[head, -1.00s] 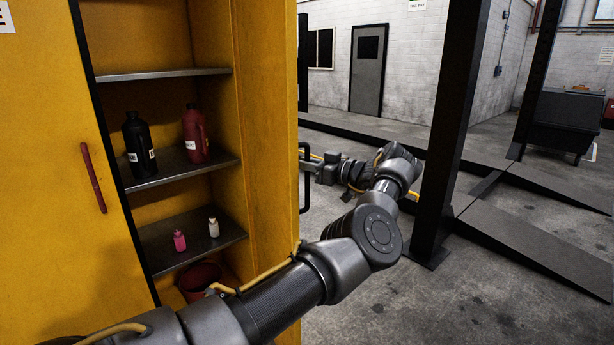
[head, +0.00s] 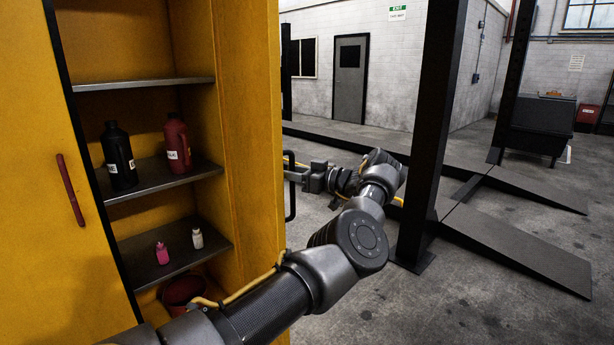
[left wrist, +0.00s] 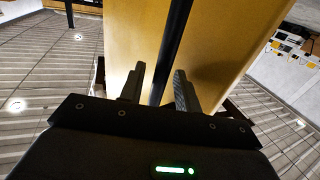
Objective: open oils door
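The yellow cabinet stands open at the left of the head view, its shelves (head: 150,180) showing. A yellow door panel with a red handle (head: 70,190) is at far left. A yellow upright panel (head: 250,130) bounds the opening on the right, with a black handle (head: 291,190) at its right edge. My left gripper (head: 298,174) is beside that edge, partly hidden behind the handle. In the left wrist view its fingers (left wrist: 158,88) stand apart with a dark bar (left wrist: 172,50) between them, against yellow panel; I cannot tell whether they touch it. My right gripper is not in view.
The shelves hold a black bottle (head: 118,160), a red jug (head: 177,145), a pink bottle (head: 162,253) and a white bottle (head: 197,238). A red bucket (head: 183,292) is below. A dark post (head: 428,130) and ramps (head: 520,245) stand right; floor at lower right is clear.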

